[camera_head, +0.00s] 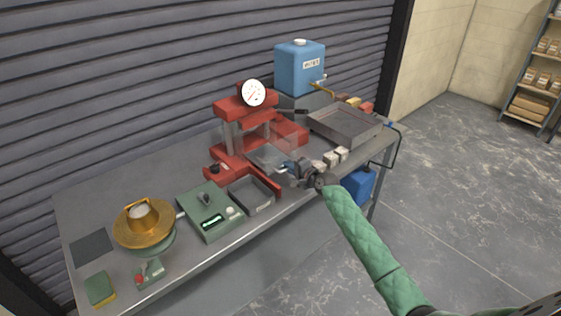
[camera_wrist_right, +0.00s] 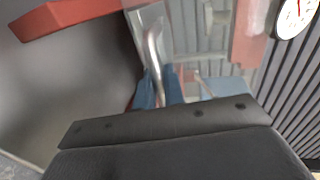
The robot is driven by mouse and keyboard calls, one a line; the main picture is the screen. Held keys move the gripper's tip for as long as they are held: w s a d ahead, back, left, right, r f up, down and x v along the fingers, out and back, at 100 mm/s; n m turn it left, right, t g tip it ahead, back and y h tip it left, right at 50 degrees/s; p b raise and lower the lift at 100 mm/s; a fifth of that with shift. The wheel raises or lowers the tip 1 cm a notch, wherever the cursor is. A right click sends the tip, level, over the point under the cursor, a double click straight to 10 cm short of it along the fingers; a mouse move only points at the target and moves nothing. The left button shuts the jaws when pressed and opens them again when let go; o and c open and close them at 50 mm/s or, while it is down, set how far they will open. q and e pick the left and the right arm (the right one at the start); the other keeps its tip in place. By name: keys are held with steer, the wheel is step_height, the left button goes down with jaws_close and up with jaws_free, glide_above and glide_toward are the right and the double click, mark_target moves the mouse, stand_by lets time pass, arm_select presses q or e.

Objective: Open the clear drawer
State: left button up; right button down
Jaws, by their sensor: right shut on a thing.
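The clear drawer (camera_head: 268,156) is a see-through panel at the front of the red press (camera_head: 230,108) in the head view. In the wrist view, its clear face (camera_wrist_right: 205,35) fills the upper middle, with a bent silver handle (camera_wrist_right: 153,45) on it. My right gripper (camera_head: 286,168) reaches in from the lower right, at the drawer's right end. Its blue fingertips (camera_wrist_right: 160,90) are shut on the handle, one on each side. The black gripper body hides the lower part of the wrist view. My left gripper is not in view.
A dark tray (camera_head: 252,207) and a green scale (camera_head: 210,226) stand left of my gripper. Pale cubes (camera_head: 331,159) sit close on its right. A larger grey tray (camera_head: 345,137) and a blue water container (camera_head: 299,78) stand behind. The bench's front edge runs below my wrist.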

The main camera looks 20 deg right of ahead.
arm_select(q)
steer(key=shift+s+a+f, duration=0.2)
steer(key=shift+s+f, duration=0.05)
arm_select(e)
steer(key=shift+f+v, duration=0.25)
steer(key=shift+v, duration=0.95)
steer(key=c, duration=1.6)
jaws_free()
